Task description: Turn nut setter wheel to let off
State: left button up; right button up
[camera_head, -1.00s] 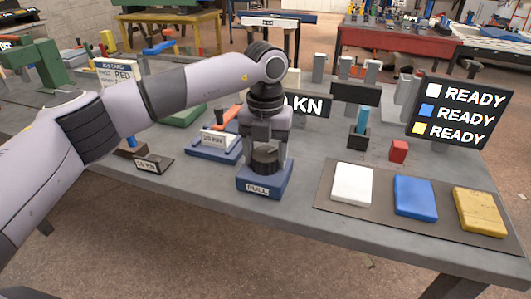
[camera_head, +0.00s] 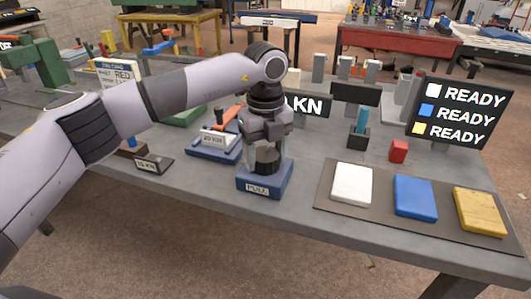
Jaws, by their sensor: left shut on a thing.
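A dark round wheel (camera_head: 267,165) sits on a blue block (camera_head: 262,183) with a label that seems to read PULL, near the front edge of the bench. My left gripper (camera_head: 267,155) points straight down over it. Its fingers are around the wheel and shut on it, and they hide part of its sides and top. My right gripper is not in view.
A blue stand with an orange lever (camera_head: 228,117) is close on the left. A KN display (camera_head: 311,104) stands behind. White (camera_head: 352,184), blue (camera_head: 415,197) and yellow (camera_head: 479,211) pads lie at right, below a READY screen (camera_head: 458,112).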

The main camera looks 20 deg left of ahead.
aim_at(265, 153)
pick_arm(q)
jog(key=shift+r, duration=0.1)
dwell(0.3)
jog(key=o, duration=1)
notch_tip(265, 153, up, 6)
jog(key=shift+r, duration=0.55)
